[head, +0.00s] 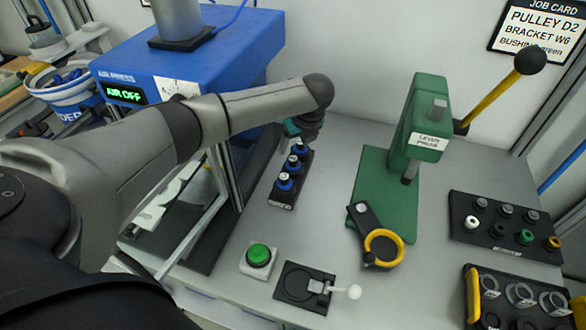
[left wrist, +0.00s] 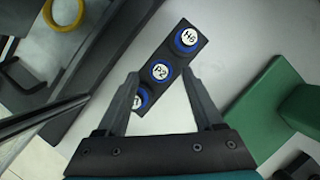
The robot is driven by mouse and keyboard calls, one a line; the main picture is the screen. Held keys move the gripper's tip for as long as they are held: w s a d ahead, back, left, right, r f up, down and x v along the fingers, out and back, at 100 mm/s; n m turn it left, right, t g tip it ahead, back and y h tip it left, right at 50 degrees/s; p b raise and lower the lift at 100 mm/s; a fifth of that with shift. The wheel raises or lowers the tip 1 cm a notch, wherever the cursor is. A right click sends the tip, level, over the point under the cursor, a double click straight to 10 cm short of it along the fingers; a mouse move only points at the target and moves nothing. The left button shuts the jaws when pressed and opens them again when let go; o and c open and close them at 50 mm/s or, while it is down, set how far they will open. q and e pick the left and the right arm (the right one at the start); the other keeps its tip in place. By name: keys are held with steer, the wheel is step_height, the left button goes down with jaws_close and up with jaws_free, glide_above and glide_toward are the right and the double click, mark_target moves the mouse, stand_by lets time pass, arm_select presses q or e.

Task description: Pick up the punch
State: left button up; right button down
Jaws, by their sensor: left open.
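Three blue round-topped tools with white lettered caps, which I take to be the punches, stand in a black rack (head: 279,204). In the head view they are the front punch (head: 284,184), the middle punch (head: 293,164) and the back punch (head: 302,148). In the left wrist view the caps read H6 (left wrist: 187,38) and P2 (left wrist: 160,71); the third punch (left wrist: 139,99) is partly hidden by a finger. My left gripper (left wrist: 160,74) is open above the rack, its fingertips on either side of the P2 cap in that view. In the head view the gripper (head: 305,127) is partly hidden by its arm.
A green lever press (head: 421,125) with a yellow handle stands right of the rack. A blue AIR OFF machine (head: 235,55) stands left. In front are a green button (head: 258,255), a small black fixture (head: 295,284) and a yellow ring (head: 384,248). Part trays (head: 505,228) lie right.

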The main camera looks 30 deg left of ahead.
mark_target(293, 158)
arm_select(q)
step_height(293, 158, down, 5)
steer(key=shift+a+r+b, duration=0.15)
steer(key=shift+b, duration=0.3)
steer(key=shift+w+a+f, duration=0.1)
steer(key=shift+a+f, duration=0.05)
steer(key=shift+f, duration=0.15)
steer(key=shift+c, duration=0.4)
jaws_close()
stand_by(0.5)
